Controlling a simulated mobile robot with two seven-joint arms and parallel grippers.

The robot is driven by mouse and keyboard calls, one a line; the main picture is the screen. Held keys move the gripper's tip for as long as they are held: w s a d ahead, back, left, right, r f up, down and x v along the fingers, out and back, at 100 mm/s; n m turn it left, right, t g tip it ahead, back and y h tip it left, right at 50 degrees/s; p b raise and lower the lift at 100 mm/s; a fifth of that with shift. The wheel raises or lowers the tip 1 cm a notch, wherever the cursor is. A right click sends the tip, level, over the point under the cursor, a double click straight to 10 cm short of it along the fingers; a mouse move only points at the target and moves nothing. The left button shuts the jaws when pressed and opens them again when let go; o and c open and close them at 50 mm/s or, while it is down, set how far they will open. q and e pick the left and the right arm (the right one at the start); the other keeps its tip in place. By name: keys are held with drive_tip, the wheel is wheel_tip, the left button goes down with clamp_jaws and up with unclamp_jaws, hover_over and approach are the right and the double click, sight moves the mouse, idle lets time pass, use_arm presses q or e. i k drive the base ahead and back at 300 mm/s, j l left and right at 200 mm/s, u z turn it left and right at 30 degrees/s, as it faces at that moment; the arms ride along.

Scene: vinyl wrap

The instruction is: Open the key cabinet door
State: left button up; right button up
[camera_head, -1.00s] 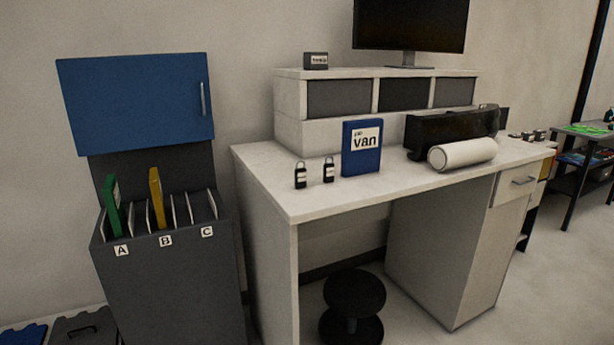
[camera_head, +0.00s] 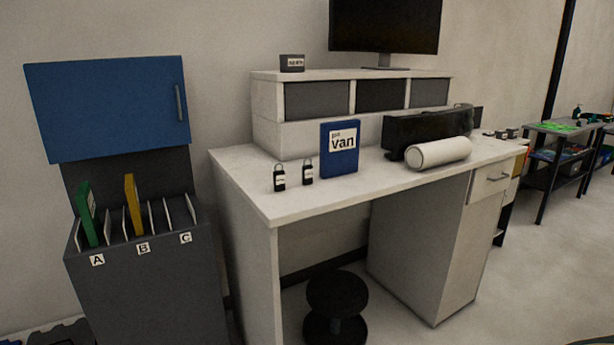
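A blue cabinet door (camera_head: 108,108) with a vertical metal handle (camera_head: 179,102) near its right edge is on the wall at the left. It looks shut. I take it to be the key cabinet, though no label shows on it. Neither of my grippers is in the head view, so their position and state are hidden.
Below the blue cabinet stands a dark grey file holder (camera_head: 150,290) marked A, B, C, with a green and a yellow folder. A black stool (camera_head: 336,300) is under the desk.

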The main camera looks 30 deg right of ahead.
sight(83, 110)
drive_tip(key=z, duration=0.4)
drive_tip(key=i+j+z, duration=0.1)
drive_tip(key=z, duration=0.3)
drive_tip(key=i+z, duration=0.1)
drive_tip(key=z, duration=0.3)
drive_tip(key=j+z, duration=0.15)
drive_tip(key=z, duration=0.2)
drive_tip(key=i+j+z, duration=0.25)
drive_tip(key=j+z, duration=0.5)
drive_tip(key=j, duration=0.2)
drive_tip(key=i+j, duration=0.1)
drive_tip(key=j, duration=0.45)
drive_tip(key=j+z, duration=0.1)
drive_tip(key=j, duration=0.45)
drive_tip(key=i, duration=0.05)
